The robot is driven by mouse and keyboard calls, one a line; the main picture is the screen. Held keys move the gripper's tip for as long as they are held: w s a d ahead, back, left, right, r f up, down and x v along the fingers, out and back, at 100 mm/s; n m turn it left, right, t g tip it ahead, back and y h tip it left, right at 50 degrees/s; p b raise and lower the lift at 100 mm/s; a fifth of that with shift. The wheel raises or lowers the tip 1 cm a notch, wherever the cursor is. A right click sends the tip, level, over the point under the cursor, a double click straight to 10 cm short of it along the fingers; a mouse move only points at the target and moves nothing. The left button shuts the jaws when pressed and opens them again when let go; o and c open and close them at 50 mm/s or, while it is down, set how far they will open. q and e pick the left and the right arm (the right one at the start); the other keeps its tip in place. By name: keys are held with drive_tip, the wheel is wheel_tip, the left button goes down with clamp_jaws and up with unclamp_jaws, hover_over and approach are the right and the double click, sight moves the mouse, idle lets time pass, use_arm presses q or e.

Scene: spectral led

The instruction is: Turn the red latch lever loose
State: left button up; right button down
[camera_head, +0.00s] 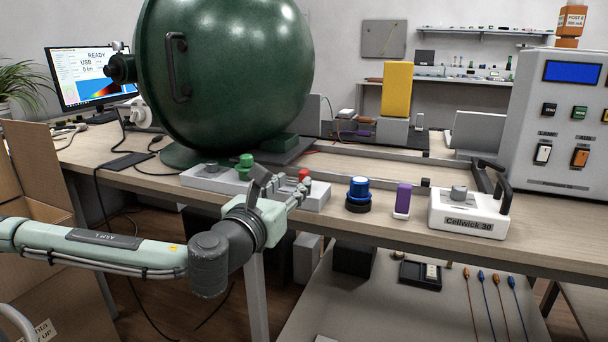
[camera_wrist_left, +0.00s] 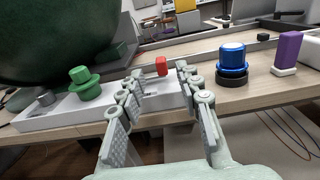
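The red latch lever (camera_head: 304,174) stands at the right end of a light grey block (camera_head: 317,198) near the bench's front edge. In the left wrist view the red lever (camera_wrist_left: 161,66) shows between the fingertips, seemingly just beyond them. My left gripper (camera_head: 284,186) is open, its two fingers apart on either side of the lever's line of sight; I cannot tell whether either touches it. In the left wrist view the left gripper (camera_wrist_left: 159,74) has nothing visible between its pads. The lower part of the lever is hard to make out. My right gripper is not in view.
A green knob (camera_head: 245,165) stands on the same block, left of the lever. A big green sphere (camera_head: 225,70) looms behind. A blue-topped button (camera_head: 358,190), a purple block (camera_head: 402,198) and a white Cellwick 30 unit (camera_head: 468,214) stand to the right.

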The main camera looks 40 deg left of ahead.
sight(302, 175)
use_arm(q)
drive_tip(key=x, duration=0.7)
drive_tip(key=shift+c, duration=0.2)
clamp_jaws()
drive_tip(key=shift+d, duration=0.1)
